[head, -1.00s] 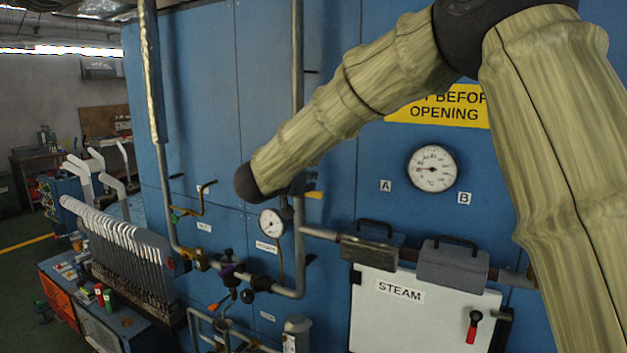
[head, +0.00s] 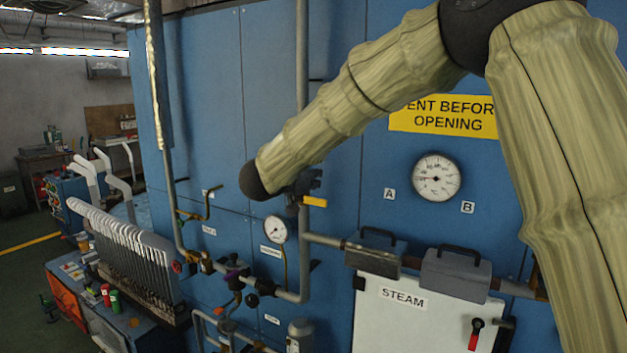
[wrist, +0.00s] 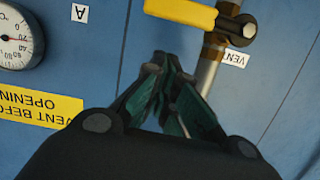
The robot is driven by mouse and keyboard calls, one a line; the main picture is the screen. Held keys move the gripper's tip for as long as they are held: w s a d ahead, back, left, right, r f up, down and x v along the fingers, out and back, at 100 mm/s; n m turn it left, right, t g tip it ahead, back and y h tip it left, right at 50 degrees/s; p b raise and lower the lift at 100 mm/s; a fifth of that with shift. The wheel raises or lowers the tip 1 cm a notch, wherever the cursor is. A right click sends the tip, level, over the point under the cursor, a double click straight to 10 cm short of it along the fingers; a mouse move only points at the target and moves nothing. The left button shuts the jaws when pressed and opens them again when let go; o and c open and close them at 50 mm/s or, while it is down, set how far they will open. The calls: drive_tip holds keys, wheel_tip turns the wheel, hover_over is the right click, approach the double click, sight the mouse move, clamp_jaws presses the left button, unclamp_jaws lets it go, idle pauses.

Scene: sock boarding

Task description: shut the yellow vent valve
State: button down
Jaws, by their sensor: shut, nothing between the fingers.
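The yellow vent valve lever (head: 315,201) sits on the vertical pipe on the blue panel. In the wrist view, which is upside down, the yellow lever (wrist: 182,12) lies across the pipe, its free end to the left; a brass valve body (wrist: 214,46) and a VENT label (wrist: 236,57) are beside it. My gripper (wrist: 158,62) is shut and empty, its green-and-dark fingertips close to the lever with a gap showing between them in the picture. In the head view my gripper (head: 304,183) is just above the lever, partly hidden by my wrist.
A round dial (head: 436,177) and a yellow warning sign (head: 443,117) are right of the pipe. Grey boxes (head: 456,274) on a horizontal pipe and a white STEAM door (head: 400,325) are below. A smaller gauge (head: 274,229) and more valves are lower left.

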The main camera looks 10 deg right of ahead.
drive_tip(key=r+b+v, duration=0.1)
drive_tip(key=b+v, duration=0.3)
drive_tip(key=v, duration=0.6)
drive_tip(key=shift+w, duration=0.1)
